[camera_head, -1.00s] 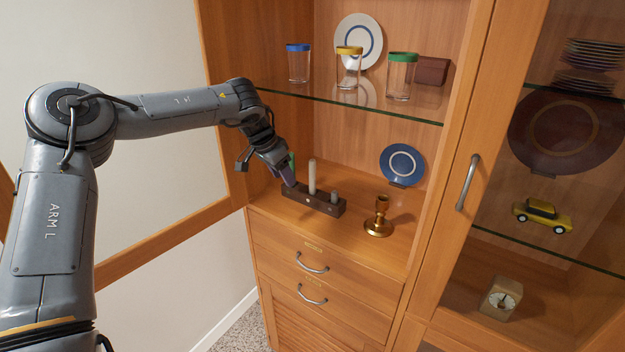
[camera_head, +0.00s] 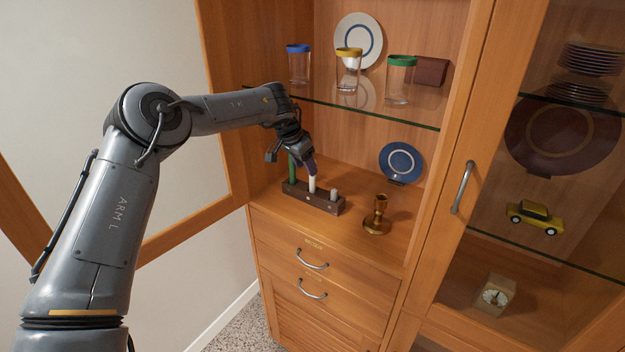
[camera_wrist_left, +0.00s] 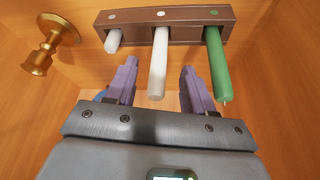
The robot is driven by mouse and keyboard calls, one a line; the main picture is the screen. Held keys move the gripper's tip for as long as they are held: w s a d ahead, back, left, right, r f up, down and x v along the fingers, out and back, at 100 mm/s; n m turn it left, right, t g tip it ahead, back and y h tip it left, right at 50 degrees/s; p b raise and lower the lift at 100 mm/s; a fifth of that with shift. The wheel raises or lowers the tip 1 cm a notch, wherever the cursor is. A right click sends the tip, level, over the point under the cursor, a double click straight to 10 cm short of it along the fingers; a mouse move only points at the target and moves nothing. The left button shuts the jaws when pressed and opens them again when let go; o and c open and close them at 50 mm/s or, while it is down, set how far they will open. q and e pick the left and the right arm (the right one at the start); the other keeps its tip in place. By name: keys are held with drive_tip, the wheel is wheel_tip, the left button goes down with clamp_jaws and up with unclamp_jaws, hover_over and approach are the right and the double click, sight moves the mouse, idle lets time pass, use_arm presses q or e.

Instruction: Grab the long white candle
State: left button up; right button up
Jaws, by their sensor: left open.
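The long white candle (camera_head: 312,184) stands upright in a dark wooden holder (camera_head: 326,204) on the cabinet's lower shelf. In the left wrist view the candle (camera_wrist_left: 158,65) lies between the two open purple fingers of my left gripper (camera_wrist_left: 158,85), apart from both. The gripper (camera_head: 310,165) is above the holder in the head view, its finger hiding the candle's top. A green candle (camera_head: 292,166) stands left of the white one in the head view, and a short pale candle (camera_head: 334,193) stands to its right. My right gripper is not in view.
A brass candlestick (camera_head: 378,215) stands right of the holder. A blue plate (camera_head: 401,162) leans at the back. A glass shelf (camera_head: 370,112) with several lidded jars is above. The cabinet's left door (camera_head: 190,230) stands open.

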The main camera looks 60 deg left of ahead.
sight(313, 180)
use_arm(q)
drive_tip(key=shift+p+x, duration=0.7)
drive_tip(key=shift+x, duration=1.8)
drive_tip(key=shift+c, duration=0.2)
clamp_jaws()
